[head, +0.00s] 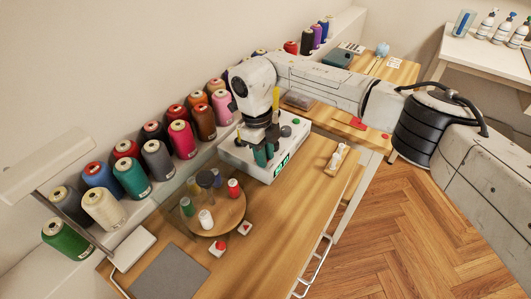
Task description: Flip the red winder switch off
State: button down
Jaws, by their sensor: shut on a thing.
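A white machine (238,151) with a green lit display (282,165) stands on the wooden table, at the middle of the head view. My gripper (263,157) points down at its front part, just left of the display. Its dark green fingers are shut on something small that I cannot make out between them. No red switch shows on the machine; the arm and fingers hide part of its top. Two small white blocks, one with a red button (220,244) and one with a red mark (244,228), sit on the table nearer the front.
A round wooden tray (232,223) with several small spools stands left of the machine. Large thread cones line the wall shelf behind. A wooden holder with white pieces (337,160) is to the right. A lamp (45,160) stands at left.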

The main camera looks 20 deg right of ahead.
jog(key=shift+w+a+g+h, duration=0.15)
jog(key=shift+g+h, duration=0.15)
jog(key=shift+g, duration=0.2)
jog(key=c, duration=1)
grip_release()
jog(key=shift+o, duration=0.2)
jog(key=shift+r, duration=0.15)
jog(key=v, duration=1)
jog(key=shift+w+r+b, duration=0.2)
jog(key=shift+r+b, duration=0.1)
jog(key=shift+b, duration=0.15)
